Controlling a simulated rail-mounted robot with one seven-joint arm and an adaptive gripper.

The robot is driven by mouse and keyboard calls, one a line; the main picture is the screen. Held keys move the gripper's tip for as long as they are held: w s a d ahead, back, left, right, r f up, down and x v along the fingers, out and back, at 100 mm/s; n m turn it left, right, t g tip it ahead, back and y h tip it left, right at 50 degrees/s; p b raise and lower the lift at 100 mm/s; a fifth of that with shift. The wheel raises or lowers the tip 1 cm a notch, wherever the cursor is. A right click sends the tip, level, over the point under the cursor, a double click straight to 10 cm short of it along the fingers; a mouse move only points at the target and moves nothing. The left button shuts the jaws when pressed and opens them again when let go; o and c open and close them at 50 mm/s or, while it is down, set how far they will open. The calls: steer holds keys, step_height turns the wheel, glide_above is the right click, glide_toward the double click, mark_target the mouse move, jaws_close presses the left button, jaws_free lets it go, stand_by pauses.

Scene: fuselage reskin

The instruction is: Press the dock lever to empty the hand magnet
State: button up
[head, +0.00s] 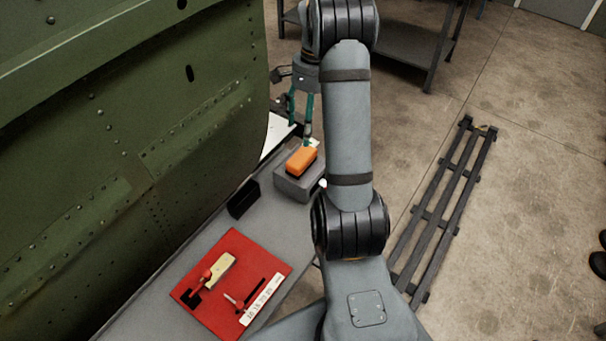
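An orange block, which looks like the hand magnet (301,161), sits on top of a grey box, which looks like the dock (292,187), on the bench. A small pale knob (323,184) shows at the dock's right side, partly behind my arm; I cannot tell whether it is the lever. My gripper (300,133) hangs above and just behind the orange block, fingers pointing down. Its two teal fingers are apart with nothing visible between them. One fingertip appears close to the block's far end; I cannot tell whether it touches.
A black box (243,199) stands left of the dock. The green riveted fuselage (120,130) walls the left side. A dark rack (440,215) lies on the floor at right.

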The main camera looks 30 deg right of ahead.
steer(key=shift+c, duration=1.2)
jaws_close()
stand_by(0.9)
